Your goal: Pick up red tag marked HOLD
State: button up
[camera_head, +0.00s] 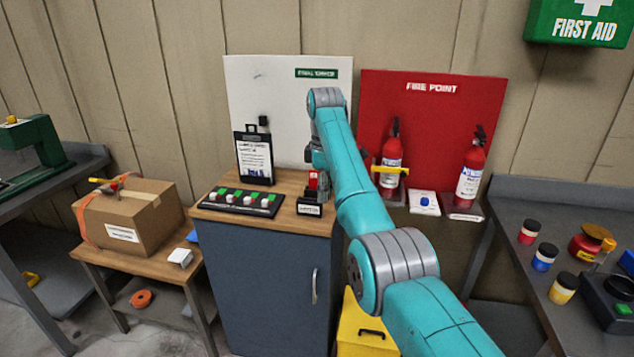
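A small red piece (313,181), likely the red tag, stands upright at a black holder with a white label (310,207) on the right end of the blue cabinet's wooden top. No HOLD lettering can be read at this size. My teal arm reaches up from the lower right, and its wrist bends down over this spot. My gripper (314,164) is mostly hidden behind the forearm, just above the red piece. I cannot tell whether it touches the piece or whether its fingers are open.
A black strip with green, red and white pieces (239,202) and a clipboard (254,159) stand left of the holder. A white board (275,85) rises behind. Fire extinguishers (470,170) stand to the right by a red panel (432,110). A carton (130,217) sits left.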

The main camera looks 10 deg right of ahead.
aim_at(313, 173)
jog(key=i+j, duration=0.1)
jog(key=i, duration=0.3)
jog(key=i+j+z, duration=0.1)
jog(key=i, duration=0.35)
jog(key=j, duration=0.25)
jog(key=i, duration=0.05)
